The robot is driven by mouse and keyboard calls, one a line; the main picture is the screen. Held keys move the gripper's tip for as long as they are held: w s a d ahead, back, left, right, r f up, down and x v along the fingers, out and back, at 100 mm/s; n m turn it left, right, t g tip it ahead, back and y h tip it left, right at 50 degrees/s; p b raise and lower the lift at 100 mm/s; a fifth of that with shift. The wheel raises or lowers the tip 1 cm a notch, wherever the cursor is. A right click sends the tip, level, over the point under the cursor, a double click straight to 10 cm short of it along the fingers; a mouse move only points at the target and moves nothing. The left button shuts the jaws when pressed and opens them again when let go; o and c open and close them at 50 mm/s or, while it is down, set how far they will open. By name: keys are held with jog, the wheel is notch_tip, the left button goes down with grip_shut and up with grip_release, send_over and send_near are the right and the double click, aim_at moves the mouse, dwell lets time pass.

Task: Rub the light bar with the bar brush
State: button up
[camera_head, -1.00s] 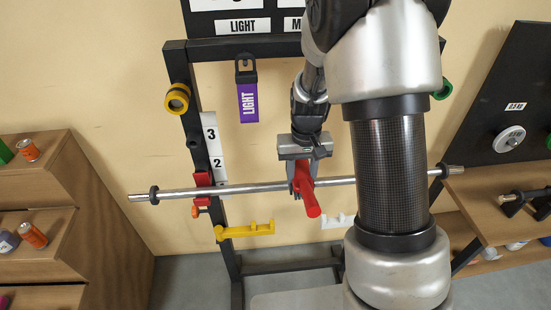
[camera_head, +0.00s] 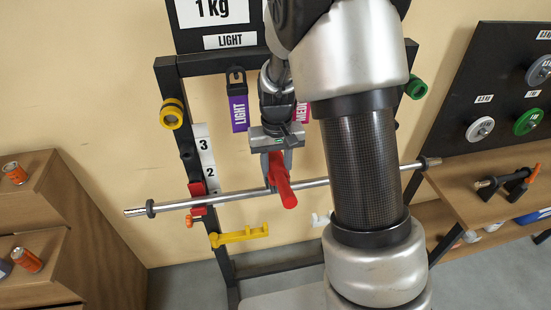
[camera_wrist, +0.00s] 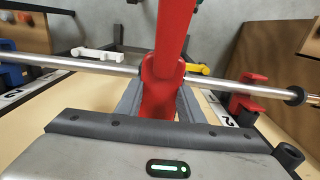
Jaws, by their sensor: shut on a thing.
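The light bar (camera_head: 235,195) is a long silver bar lying across the black rack, with a black collar near each end. A red J-hook (camera_head: 197,192) is at its left upright. My gripper (camera_head: 276,158) is above the bar, left of its middle, shut on the red bar brush (camera_head: 284,188). The brush's handle points down and toward the head camera. In the wrist view the brush (camera_wrist: 174,35) crosses the light bar (camera_wrist: 85,64), its lower part between my fingers. It looks against the bar; its bristles and exact contact are hidden.
The rack's left upright (camera_head: 180,125) carries a yellow ring (camera_head: 172,113) and a yellow arm (camera_head: 238,236). Wooden shelves (camera_head: 50,215) stand left. A black plate board (camera_head: 500,95) and wooden bench (camera_head: 470,205) stand right.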

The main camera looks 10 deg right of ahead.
aim_at(277, 167)
jog(key=shift+r+p, duration=0.85)
jog(key=shift+r, duration=0.8)
